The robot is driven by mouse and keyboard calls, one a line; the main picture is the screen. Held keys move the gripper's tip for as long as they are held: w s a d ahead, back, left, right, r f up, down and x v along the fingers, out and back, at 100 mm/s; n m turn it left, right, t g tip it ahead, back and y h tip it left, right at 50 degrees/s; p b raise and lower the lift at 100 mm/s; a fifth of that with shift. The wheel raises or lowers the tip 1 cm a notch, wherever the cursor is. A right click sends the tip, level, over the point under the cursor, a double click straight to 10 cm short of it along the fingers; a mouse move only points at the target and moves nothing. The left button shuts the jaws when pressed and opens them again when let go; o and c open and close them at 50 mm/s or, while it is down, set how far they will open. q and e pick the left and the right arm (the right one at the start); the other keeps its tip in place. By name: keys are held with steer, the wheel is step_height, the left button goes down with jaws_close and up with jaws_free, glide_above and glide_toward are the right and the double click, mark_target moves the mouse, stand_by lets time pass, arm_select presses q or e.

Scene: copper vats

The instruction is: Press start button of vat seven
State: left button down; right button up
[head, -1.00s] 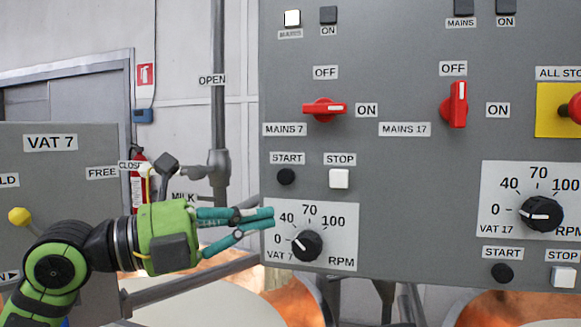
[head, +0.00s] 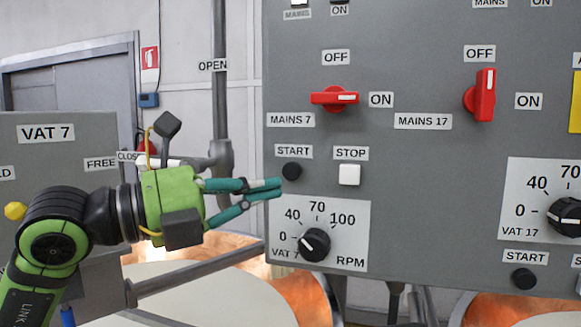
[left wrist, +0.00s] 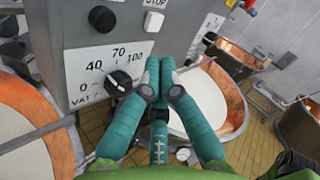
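The start button of vat seven is a black round knob (head: 292,171) under a START label on the grey panel (head: 430,200). It also shows in the left wrist view (left wrist: 102,18). The white square stop button (head: 349,174) is to its right. The black VAT 7 speed dial (head: 314,245) is below. My left gripper (head: 281,188) has its teal fingers drawn together and empty, tips just below and left of the start button in the head view. Contact cannot be told there; in the left wrist view the fingertips (left wrist: 153,64) appear apart from the button. My right gripper is out of view.
The red MAINS 7 switch (head: 335,97) points to ON; the red MAINS 17 switch (head: 484,95) points to OFF. A second black start button (head: 523,278) belongs to vat 17. A grey pipe (head: 220,90) stands left of the panel. Copper vats (left wrist: 215,100) lie below.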

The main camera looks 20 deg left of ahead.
mark_target(292, 171)
arm_select(q)
steer(key=w+p, duration=0.2)
steer(key=w, duration=0.4)
steer(key=shift+d, duration=0.1)
stand_by(0.9)
steer(key=shift+w, duration=0.2)
steer(key=shift+w, duration=0.35)
